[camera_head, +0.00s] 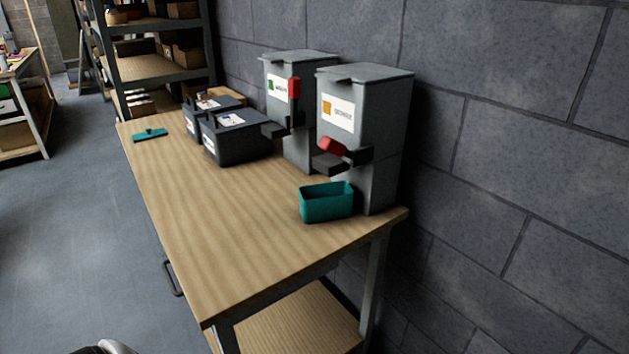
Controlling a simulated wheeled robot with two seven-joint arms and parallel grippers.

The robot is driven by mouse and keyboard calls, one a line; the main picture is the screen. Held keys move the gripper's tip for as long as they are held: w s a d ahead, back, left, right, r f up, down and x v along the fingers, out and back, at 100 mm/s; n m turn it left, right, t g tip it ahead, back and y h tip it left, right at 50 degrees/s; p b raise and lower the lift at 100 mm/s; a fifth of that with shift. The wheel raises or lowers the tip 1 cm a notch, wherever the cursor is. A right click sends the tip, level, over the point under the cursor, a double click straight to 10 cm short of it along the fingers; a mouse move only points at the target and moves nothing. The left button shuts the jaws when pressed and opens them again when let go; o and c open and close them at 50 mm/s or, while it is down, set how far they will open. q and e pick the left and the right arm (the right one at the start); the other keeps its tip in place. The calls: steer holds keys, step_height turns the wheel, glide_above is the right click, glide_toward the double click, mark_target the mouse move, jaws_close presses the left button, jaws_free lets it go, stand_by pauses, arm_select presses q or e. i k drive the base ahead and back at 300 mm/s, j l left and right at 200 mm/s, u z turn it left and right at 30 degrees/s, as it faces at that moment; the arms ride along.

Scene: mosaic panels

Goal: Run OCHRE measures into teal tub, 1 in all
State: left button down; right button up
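The grey dispenser with the ochre label (385,110) stands at the near right end of the bench, against the wall. Its red lever (333,146) is low, close to its dark spout (328,164). The teal tub (327,206) sits on the bench top below and slightly in front of that spout. Its inside is shaded, and I cannot tell whether it holds anything. A second grey dispenser with a green label (300,65) stands just behind, its red lever (294,88) upright. Neither of my grippers shows.
Two dark lidded boxes (238,148) stand farther back on the wooden bench (215,215), with a small teal tool (150,134) at its far left. The bench's front half is clear. A shelf rack (160,74) stands behind, and open floor (75,215) lies left.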

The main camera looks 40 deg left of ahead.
mark_target(328, 144)
steer(key=u, duration=0.7)
